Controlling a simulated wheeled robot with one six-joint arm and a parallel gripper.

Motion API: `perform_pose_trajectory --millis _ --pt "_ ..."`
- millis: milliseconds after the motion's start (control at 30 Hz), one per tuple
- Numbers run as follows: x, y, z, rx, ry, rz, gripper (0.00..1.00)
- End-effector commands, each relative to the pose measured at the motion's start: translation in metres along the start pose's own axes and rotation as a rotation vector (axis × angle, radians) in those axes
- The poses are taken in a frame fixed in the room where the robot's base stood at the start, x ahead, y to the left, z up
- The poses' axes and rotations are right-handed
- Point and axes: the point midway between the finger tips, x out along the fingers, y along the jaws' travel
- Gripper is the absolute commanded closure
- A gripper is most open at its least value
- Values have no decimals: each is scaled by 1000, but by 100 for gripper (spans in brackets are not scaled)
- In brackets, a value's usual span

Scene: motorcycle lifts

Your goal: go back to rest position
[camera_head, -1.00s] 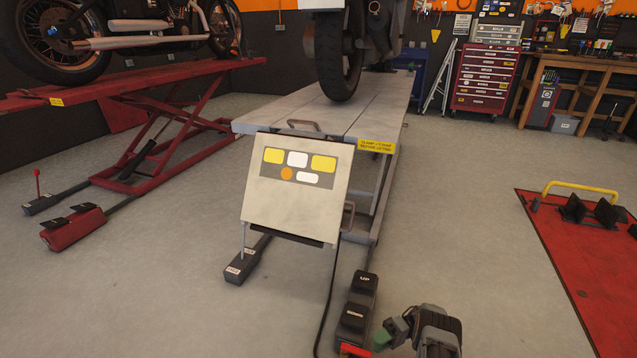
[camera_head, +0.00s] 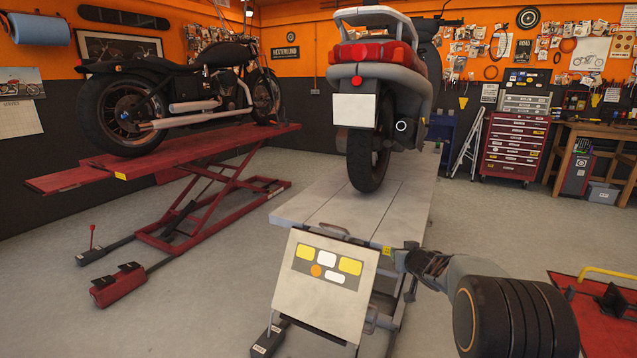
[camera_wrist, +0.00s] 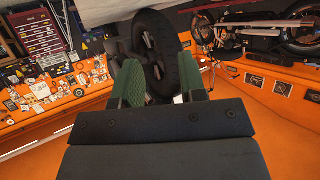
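My arm reaches from the lower right of the head view. My gripper (camera_head: 396,259) is small and dark there, in front of the near right edge of the grey lift's platform (camera_head: 318,203). I cannot tell whether it touches the platform. The wrist view shows the two green fingers of my gripper (camera_wrist: 163,78) apart, with nothing held between them. Beyond the fingers is the scooter's wheel (camera_wrist: 180,62).
The scooter (camera_head: 378,85) stands on the grey lift, with a tilted panel (camera_head: 325,282) at its front. A motorcycle (camera_head: 165,95) stands on the red lift (camera_head: 185,155) at left. A red tool cabinet (camera_head: 512,148) stands at the back. Open floor lies between the lifts.

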Motion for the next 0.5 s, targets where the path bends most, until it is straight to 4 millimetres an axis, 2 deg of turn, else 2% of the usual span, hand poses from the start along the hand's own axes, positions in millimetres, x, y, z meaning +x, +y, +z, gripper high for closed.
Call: perform_pose_trajectory --millis 33,100,167,200,300,400,500 --pt "-42 -5 -44 -6 -23 77 62" --pt "-88 -9 -66 -5 -87 176 62" --pt "-129 -15 -77 2 -160 239 62" --pt "-156 -20 -81 8 -214 272 62" --pt "-222 -39 -82 28 -362 308 62" --pt "-281 -62 -72 45 -511 289 62" --pt "-328 -85 -59 58 -638 237 62"
